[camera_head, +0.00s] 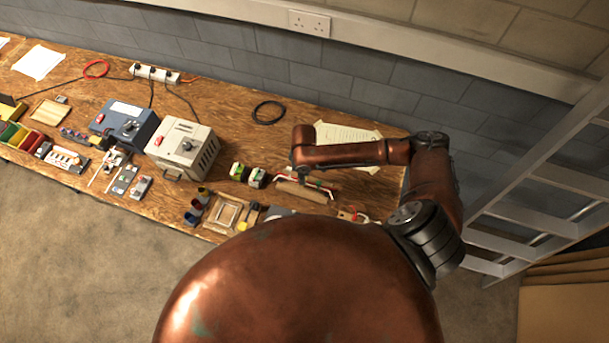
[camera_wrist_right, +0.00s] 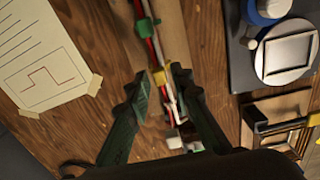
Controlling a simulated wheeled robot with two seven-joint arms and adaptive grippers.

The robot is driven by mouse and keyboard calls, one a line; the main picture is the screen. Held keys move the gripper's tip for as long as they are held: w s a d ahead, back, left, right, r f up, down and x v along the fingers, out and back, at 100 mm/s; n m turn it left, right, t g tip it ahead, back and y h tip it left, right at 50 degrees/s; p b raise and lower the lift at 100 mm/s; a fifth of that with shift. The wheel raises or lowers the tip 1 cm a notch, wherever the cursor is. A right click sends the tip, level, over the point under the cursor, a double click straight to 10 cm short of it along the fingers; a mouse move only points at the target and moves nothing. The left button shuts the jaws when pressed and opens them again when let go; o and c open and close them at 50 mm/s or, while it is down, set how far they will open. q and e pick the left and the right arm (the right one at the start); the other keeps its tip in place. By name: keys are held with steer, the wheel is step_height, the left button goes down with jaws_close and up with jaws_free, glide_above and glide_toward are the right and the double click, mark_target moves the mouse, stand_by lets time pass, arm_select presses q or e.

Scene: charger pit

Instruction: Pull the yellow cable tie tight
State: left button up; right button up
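The yellow cable tie (camera_wrist_right: 160,77) sits around a bundle of red and white wires in the right wrist view. The wire bundle (camera_wrist_right: 152,46) runs along a brown block, and a green tie (camera_wrist_right: 147,23) is farther up it. My right gripper (camera_wrist_right: 163,78) is open, with its dark fingers apart on either side of the bundle near the yellow tie. I cannot tell whether a fingertip touches it. In the head view the brown block (camera_head: 302,191) lies below my right wrist; the tie is too small to make out there. My left gripper is not in view.
A paper sheet with a drawing (camera_wrist_right: 42,52) is taped left of the bundle. A grey mat with a round white dish (camera_wrist_right: 287,52) and a wooden frame (camera_wrist_right: 290,105) are at the right. Green-and-white blocks (camera_head: 248,175) stand left of the bundle. A ladder (camera_head: 540,185) is beyond the bench.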

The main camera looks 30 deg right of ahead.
jaws_close()
stand_by(0.3)
step_height(320, 180, up, 5)
steer(key=p, duration=0.5)
steer(key=shift+f, duration=0.2)
steer(key=shift+w, duration=0.1)
steer(key=shift+o, duration=1.4)
jaws_free()
step_height(320, 180, up, 12)
